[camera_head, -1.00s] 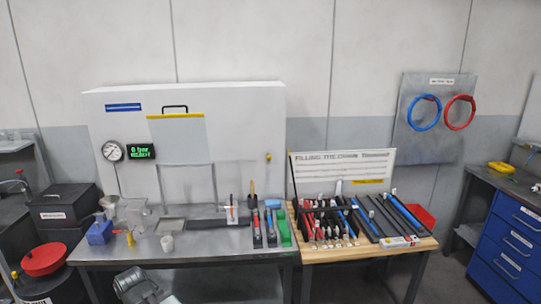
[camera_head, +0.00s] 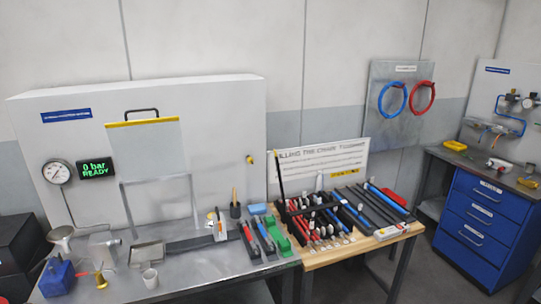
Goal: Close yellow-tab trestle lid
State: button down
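No lid on a trestle can be made out for sure. The clearest part marked in yellow is a pale panel (camera_head: 146,155) with a yellow top edge and a black handle, upright on the front of a large white cabinet (camera_head: 225,130). A white sign board (camera_head: 318,160) with a small yellow label stands at the back of the wooden-topped bench (camera_head: 325,259); I cannot tell whether it is a lid. My gripper is not in view.
Several red, blue and black tools crowd the wooden bench. A blue drawer cabinet (camera_head: 482,225) stands at right. Floor shows between the wooden bench and drawers.

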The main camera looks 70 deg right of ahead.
aim_at(276, 158)
jog(key=z, duration=0.4)
jog(key=i, duration=0.95)
jog(key=z, duration=0.9)
jog(key=k, duration=0.75)
jog(key=z, duration=0.15)
jog(key=i, duration=0.9)
jog(key=u, duration=0.05)
